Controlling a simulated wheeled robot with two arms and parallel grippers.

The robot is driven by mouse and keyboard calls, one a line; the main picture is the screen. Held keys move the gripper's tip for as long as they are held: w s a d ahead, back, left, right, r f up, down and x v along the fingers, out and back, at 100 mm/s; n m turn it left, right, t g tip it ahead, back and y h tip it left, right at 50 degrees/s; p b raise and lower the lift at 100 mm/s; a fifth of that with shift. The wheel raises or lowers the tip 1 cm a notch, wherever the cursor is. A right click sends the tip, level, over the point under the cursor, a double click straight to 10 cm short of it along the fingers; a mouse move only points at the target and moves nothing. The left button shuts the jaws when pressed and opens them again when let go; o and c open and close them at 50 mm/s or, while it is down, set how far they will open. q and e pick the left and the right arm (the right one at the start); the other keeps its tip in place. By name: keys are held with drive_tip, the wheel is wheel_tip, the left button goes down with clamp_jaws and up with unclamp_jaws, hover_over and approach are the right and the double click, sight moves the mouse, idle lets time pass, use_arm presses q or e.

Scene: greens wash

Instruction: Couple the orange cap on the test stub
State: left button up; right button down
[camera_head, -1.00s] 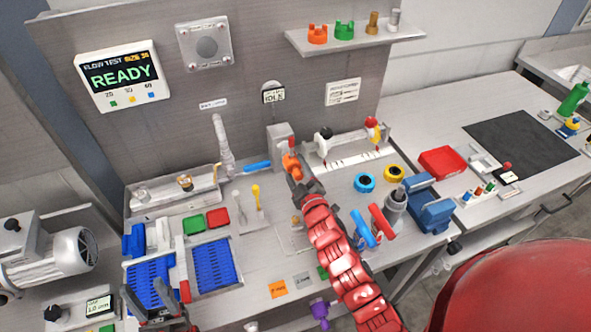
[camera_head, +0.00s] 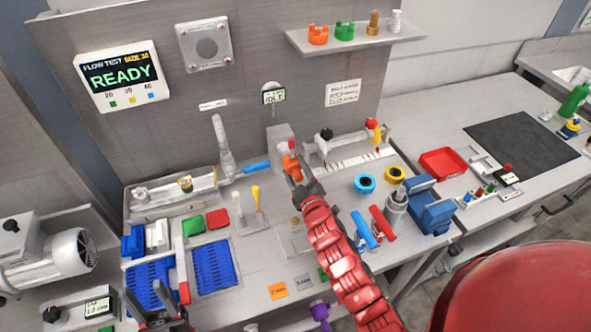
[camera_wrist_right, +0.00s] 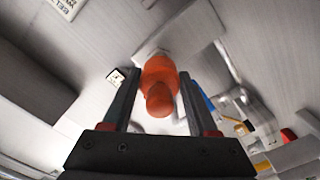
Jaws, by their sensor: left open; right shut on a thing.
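The orange cap (camera_head: 293,168) is at the tip of my right gripper (camera_head: 297,178), in front of the grey block (camera_head: 279,139) on the back of the bench. In the right wrist view the cap (camera_wrist_right: 160,86) sits between the two fingers of the gripper (camera_wrist_right: 160,98), which is shut on it. Its far end meets a pale block (camera_wrist_right: 190,38); the test stub itself is hidden, so I cannot tell whether the cap is seated. My left gripper (camera_head: 160,318) is open at the lower left, over the front of the blue rack.
A white fixture (camera_head: 345,150) is to the right. Blue (camera_head: 365,183) and yellow (camera_head: 395,173) rings lie on the bench. A shelf (camera_head: 350,39) above holds orange and green caps.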

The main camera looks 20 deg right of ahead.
sight(290, 159)
drive_tip(key=shift+w+b, duration=0.45)
drive_tip(key=shift+w, duration=0.6)
idle(0.4)
drive_tip(key=shift+w+r, duration=0.15)
drive_tip(key=shift+w, duration=0.95)
drive_tip(key=shift+c, duration=0.5)
unclamp_jaws()
drive_tip(key=shift+b, duration=0.3)
